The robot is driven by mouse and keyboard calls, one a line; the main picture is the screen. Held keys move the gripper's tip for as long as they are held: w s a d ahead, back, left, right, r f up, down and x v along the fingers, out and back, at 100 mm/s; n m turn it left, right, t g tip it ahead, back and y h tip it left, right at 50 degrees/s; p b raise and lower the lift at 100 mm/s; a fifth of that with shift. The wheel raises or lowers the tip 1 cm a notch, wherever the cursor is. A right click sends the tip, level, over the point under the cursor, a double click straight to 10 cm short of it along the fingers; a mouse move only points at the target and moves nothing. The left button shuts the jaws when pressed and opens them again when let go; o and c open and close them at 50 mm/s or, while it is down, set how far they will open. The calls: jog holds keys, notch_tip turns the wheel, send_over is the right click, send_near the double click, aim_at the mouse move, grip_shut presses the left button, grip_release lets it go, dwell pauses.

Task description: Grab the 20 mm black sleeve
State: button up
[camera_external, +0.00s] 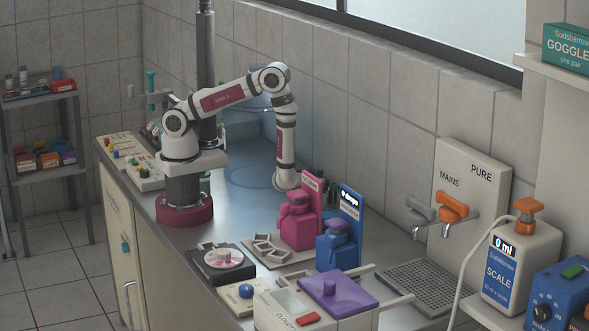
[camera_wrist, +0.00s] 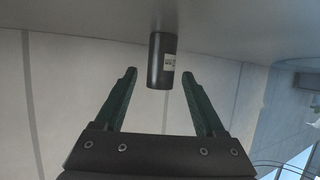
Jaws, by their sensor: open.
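In the wrist view a black sleeve (camera_wrist: 157,65), a short dark cylinder with a small pale label, is joined at its top-of-picture end to a grey surface. The label is too small to read. My gripper (camera_wrist: 159,73) is open, with one dark green finger to the left and one to the right of the sleeve's near end. A gap shows on both sides, and nothing is held. In the external view my arm's wrist end is behind the pink device; the fingers and the sleeve cannot be made out there.
A pink device (camera_external: 297,225) and a blue device (camera_external: 338,245) stand on the bench in front of my wrist. A dark unit with a round disc (camera_external: 223,260) and a purple-lidded box (camera_external: 338,290) are nearer. The tiled wall is close behind. The bench middle (camera_external: 250,170) is clear.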

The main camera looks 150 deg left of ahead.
grip_shut()
dwell(0.3)
